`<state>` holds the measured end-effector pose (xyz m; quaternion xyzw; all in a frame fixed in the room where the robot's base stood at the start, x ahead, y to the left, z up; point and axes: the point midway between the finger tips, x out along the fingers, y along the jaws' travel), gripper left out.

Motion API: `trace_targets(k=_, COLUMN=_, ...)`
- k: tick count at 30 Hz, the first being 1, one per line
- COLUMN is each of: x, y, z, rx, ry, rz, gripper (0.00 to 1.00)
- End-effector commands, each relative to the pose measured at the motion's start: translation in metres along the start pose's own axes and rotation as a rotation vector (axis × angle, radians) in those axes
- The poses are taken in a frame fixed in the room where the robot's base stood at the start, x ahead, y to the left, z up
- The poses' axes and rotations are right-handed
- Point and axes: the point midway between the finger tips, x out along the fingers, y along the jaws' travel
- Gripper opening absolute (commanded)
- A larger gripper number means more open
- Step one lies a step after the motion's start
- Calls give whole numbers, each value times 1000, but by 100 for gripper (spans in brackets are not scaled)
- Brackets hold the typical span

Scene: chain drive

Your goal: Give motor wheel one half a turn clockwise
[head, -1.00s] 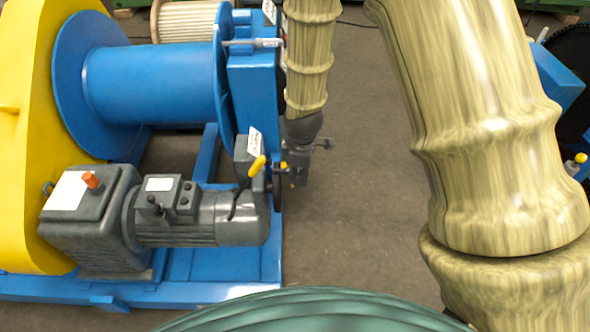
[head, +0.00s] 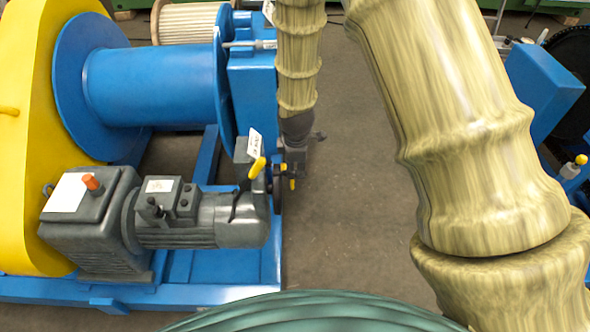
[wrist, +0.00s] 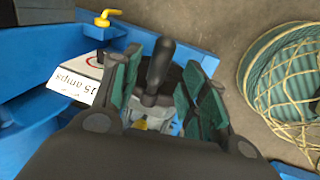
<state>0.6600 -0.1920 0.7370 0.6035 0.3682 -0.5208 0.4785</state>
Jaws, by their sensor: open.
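The grey motor (head: 230,218) lies on the blue frame, with its dark wheel (head: 277,190) at its right end, seen edge-on. In the wrist view a dark crank handle (wrist: 158,62) stands up from the dark wheel (wrist: 180,78). My gripper (head: 284,177) is at the wheel's outer side in the head view. In the wrist view my gripper (wrist: 165,92) is open, with green pads on both sides of the handle. The handle stands between the fingers, with visible gaps; contact is not clear. My gripper hides the lower part of the wheel.
A yellow-handled lever (head: 257,167) and a white label (wrist: 76,82) reading "15 amps" are close to the wheel. A blue drum (head: 155,83) stands behind the motor. Bare floor (head: 345,230) is to the right.

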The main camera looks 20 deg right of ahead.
Motion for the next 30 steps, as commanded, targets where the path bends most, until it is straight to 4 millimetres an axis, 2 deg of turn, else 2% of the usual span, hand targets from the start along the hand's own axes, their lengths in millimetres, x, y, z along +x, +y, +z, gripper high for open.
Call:
trace_targets(k=3, x=14, y=0, z=0, rx=0, ry=0, rz=0, gripper=44)
trace_targets(k=9, x=30, y=0, z=0, rx=0, ry=0, rz=0, gripper=44)
trace_targets(k=22, x=36, y=0, z=0, rx=0, ry=1, rz=1, gripper=44)
trace_targets(k=30, x=36, y=0, z=0, rx=0, ry=1, rz=1, gripper=0)
